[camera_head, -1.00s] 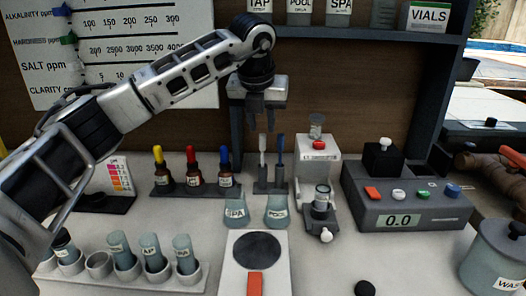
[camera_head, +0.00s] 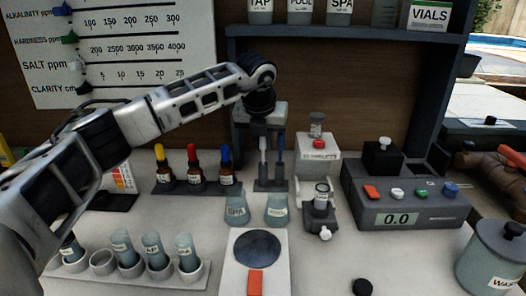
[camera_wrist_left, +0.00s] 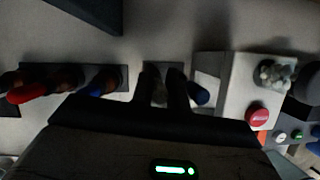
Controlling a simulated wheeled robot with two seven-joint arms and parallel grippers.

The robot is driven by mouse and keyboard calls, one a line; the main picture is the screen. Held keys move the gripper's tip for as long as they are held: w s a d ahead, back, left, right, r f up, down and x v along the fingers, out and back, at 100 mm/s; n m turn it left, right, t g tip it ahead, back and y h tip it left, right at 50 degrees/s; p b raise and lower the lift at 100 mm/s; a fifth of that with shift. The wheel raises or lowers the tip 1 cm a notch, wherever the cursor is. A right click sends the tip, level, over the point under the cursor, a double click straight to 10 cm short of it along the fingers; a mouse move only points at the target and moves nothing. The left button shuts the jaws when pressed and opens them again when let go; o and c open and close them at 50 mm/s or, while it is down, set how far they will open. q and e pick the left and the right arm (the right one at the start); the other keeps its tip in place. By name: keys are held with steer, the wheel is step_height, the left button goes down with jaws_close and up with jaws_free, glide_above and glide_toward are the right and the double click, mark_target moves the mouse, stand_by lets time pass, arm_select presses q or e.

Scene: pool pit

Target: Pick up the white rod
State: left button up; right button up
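The white rod (camera_head: 263,158) stands upright in a small dark holder (camera_head: 271,185), with a blue rod (camera_head: 280,158) beside it on the right. My left gripper (camera_head: 266,138) points down from above at the top of the white rod. In the left wrist view my two dark fingers (camera_wrist_left: 161,92) are apart, with a pale shape, apparently the white rod, between them. The blue rod's tip (camera_wrist_left: 200,95) lies just outside the right finger. The fingers partly hide the rods' tops. My right gripper is not in view.
Dropper bottles with yellow, red and blue tops (camera_head: 194,175) stand left of the holder. A white box with a red button (camera_head: 318,146) is close on the right. SPA and POOL cups (camera_head: 237,210) stand in front. A shelf (camera_head: 345,34) hangs above.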

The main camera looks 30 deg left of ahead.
arm_select(q)
steer(key=shift+r, duration=0.1)
steer(key=shift+r, duration=0.5)
step_height(320, 180, up, 6)
steer(key=shift+r+b, duration=0.1)
steer(key=shift+b, duration=0.4)
steer(key=s+d+b, duration=0.2)
steer(key=s, duration=0.6)
steer(key=s+d+b, duration=0.2)
steer(key=s+d, duration=0.1)
steer(key=s, duration=0.6)
steer(key=shift+s, duration=0.15)
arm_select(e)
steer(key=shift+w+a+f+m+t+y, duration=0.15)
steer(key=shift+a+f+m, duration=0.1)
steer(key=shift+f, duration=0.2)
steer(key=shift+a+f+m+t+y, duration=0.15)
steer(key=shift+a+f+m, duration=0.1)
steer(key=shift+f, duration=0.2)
